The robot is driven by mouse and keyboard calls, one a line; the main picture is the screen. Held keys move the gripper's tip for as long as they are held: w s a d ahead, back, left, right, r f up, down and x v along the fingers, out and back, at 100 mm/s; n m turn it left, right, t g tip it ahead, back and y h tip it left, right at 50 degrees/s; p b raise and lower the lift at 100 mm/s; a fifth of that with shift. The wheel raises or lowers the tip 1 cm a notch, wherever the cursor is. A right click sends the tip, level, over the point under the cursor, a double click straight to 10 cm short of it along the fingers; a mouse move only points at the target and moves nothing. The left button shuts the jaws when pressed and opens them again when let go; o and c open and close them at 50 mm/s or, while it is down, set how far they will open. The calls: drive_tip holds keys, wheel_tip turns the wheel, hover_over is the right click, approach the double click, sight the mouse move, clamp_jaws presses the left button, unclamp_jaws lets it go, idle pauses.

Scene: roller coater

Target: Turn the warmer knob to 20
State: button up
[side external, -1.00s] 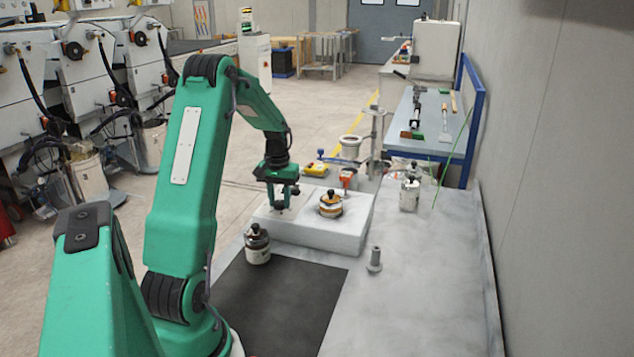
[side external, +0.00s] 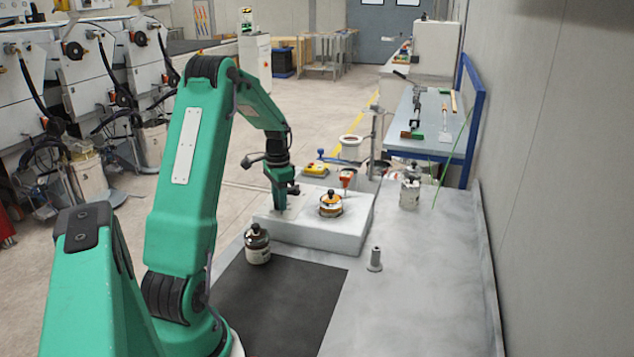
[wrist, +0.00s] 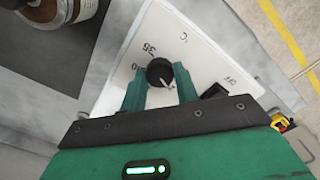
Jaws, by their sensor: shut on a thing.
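The warmer (side external: 335,240) is a pale, low block on the bench in the side view. Its white dial plate (wrist: 205,55) shows in the wrist view, with "35", "°C", "OFF" and a partly covered number ending in 0. The black warmer knob (wrist: 159,71) sits on this plate, with a white mark at its lower right. My gripper (wrist: 160,75) is shut on the knob, one green finger on each side. The fingers cover part of the scale, and I cannot read a 20. In the side view my gripper (side external: 281,202) is down at the block's left part.
A jar with a black knob (side external: 330,204) stands on the warmer, right of my gripper. Another jar (side external: 257,245) stands in front at the left. A small grey post (side external: 375,260) stands at the right. The dark mat (side external: 280,305) is clear.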

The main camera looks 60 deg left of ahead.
drive_tip(key=shift+s+a+m, duration=0.1)
drive_tip(key=shift+a+m, duration=0.05)
drive_tip(key=shift+m, duration=0.55)
drive_tip(key=o, duration=1)
drive_tip(key=shift+c, duration=0.2)
drive_tip(key=shift+r, duration=0.1)
drive_tip(key=shift+r, duration=3.85)
